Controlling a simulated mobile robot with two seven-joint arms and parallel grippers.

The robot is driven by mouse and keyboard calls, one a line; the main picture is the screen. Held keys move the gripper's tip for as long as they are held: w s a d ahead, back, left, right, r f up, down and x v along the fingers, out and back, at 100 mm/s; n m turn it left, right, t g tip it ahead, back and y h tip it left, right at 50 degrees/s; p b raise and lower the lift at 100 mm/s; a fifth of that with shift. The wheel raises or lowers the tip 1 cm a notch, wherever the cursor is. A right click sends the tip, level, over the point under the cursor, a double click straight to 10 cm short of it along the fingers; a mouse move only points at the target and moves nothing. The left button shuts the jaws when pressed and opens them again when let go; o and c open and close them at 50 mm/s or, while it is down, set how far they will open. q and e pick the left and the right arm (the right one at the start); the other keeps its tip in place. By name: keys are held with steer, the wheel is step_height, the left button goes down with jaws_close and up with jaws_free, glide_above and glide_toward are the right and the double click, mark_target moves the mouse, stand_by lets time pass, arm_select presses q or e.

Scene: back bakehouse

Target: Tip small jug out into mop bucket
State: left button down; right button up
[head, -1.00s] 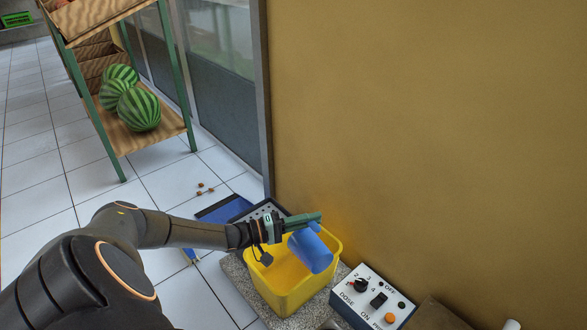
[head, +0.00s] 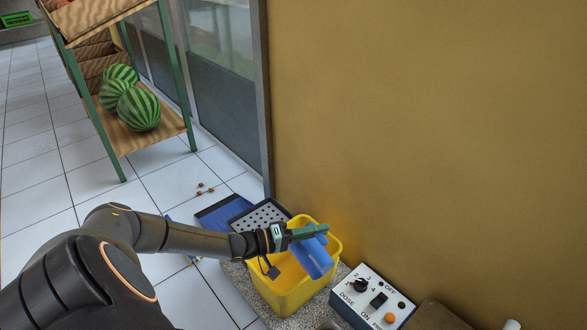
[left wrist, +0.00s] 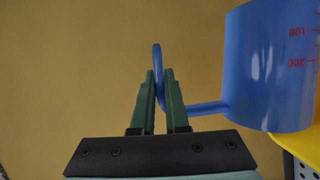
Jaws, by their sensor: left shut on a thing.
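The small jug (head: 316,262) is blue and hangs tilted over the open top of the yellow mop bucket (head: 286,296). My left gripper (head: 316,232) is shut on the jug's handle. In the left wrist view the green fingers (left wrist: 160,88) pinch the blue handle, and the jug's body (left wrist: 258,75) is at the right with red scale figures that read upside down. A bit of the yellow bucket shows at the lower right edge there. I cannot tell whether anything is in the jug or running from it. My right gripper is out of view.
A control box (head: 373,298) with a dial and buttons is right of the bucket. A perforated dark tray (head: 262,216) and a blue mat (head: 216,212) lie behind it. A yellow wall (head: 430,130) rises close behind. A rack with watermelons (head: 138,108) stands at the upper left.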

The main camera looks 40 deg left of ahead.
mark_target(327, 243)
arm_select(q)
steer(key=shift+m+y, duration=0.3)
steer(key=shift+m, duration=0.5)
steer(key=d, duration=0.2)
steer(key=s+d+f, duration=0.1)
steer(key=shift+d+f, duration=0.1)
steer(key=shift+d, duration=0.3)
steer(key=s+d+f+m+y+p, duration=0.2)
steer(key=d+f+m+y+p, duration=0.3)
steer(key=d+f+m, duration=0.6)
steer(key=shift+d+g+y+p, duration=0.3)
steer(key=shift+d+g+p, duration=0.05)
steer(key=shift+g+p, duration=0.05)
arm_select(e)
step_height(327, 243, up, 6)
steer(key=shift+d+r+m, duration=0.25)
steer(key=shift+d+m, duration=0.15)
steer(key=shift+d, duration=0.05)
arm_select(q)
steer(key=shift+f, duration=0.1)
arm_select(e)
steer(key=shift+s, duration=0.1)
arm_select(q)
steer(key=shift+a, duration=0.1)
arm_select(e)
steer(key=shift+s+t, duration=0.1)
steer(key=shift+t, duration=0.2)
